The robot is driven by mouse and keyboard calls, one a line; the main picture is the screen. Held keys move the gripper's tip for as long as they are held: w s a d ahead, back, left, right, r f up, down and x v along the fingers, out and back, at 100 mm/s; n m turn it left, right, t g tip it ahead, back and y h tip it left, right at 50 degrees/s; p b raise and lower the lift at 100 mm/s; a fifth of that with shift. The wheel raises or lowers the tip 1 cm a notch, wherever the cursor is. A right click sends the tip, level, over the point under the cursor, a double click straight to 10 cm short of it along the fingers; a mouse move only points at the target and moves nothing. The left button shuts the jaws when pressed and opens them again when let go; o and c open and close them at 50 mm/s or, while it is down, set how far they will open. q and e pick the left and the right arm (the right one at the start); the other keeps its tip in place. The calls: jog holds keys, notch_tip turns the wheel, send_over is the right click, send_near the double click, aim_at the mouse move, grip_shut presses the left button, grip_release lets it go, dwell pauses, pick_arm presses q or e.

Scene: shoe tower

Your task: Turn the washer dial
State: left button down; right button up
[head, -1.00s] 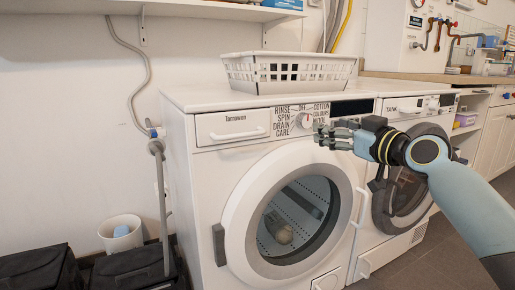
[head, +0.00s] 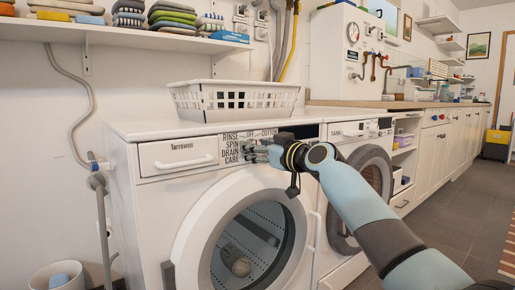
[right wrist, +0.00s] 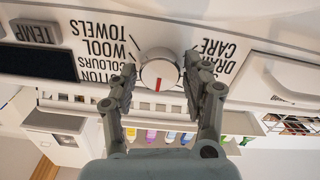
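The white washer (head: 140,185) has a round porthole door and a control panel. Its dial (right wrist: 160,72) is a round pale knob with a red mark, seen in the right wrist view. The mark points down in that view, where the panel lettering is upside down. My right gripper (right wrist: 160,78) is open, with one finger on each side of the dial and small gaps between. In the head view my right gripper (head: 250,150) is at the panel and hides most of the dial. My left gripper is not in view.
A white basket (head: 235,102) stands on top of the washer. A second machine (head: 345,130) stands to its right, under my right arm. A shelf with folded cloths (head: 172,20) hangs above. A bucket (head: 60,278) is at lower left. Open floor lies to the right.

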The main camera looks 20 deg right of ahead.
jog(key=c, duration=0.8)
jog(key=m+p, duration=0.1)
jog(key=m, duration=0.2)
jog(key=shift+r+m, duration=0.1)
jog(key=shift+m, duration=0.2)
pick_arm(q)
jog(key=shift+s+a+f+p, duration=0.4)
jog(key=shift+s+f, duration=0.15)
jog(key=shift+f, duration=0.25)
pick_arm(e)
jog(key=shift+d+m, duration=0.1)
jog(key=shift+m, duration=0.9)
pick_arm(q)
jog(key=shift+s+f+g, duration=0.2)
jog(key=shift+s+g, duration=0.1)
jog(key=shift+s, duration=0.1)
pick_arm(e)
jog(key=o, duration=0.9)
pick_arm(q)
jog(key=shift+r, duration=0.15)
pick_arm(e)
jog(key=o, duration=0.3)
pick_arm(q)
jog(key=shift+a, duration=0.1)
